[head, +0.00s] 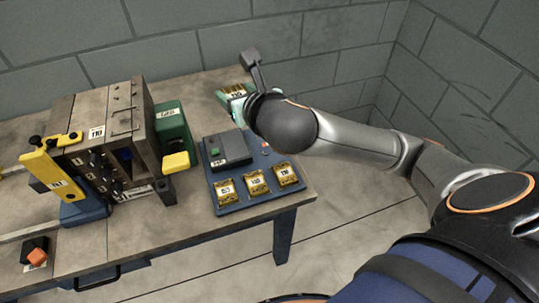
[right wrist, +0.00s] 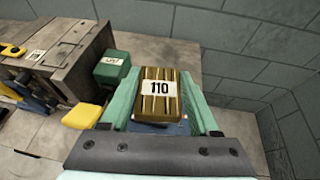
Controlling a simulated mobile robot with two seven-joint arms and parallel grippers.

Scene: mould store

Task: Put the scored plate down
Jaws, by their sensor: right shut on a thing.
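The scored plate (right wrist: 158,97) is brass-coloured with long grooves and a white label reading 110. My right gripper (right wrist: 160,122) is shut on it, one pale green finger on each side. In the head view the plate (head: 236,91) and my right gripper (head: 236,101) show above the back right part of the workbench (head: 185,93), partly hidden by my own wrist. I cannot tell how far above the bench top the plate is. My left gripper is in neither view.
A blue tray (head: 234,209) holds three labelled brass plates (head: 256,182) and a dark grey box (head: 227,149). A wooden-sided machine (head: 118,120), a green box (head: 171,127) and a yellow block (head: 176,160) stand left of it. A block wall (head: 300,42) closes the back.

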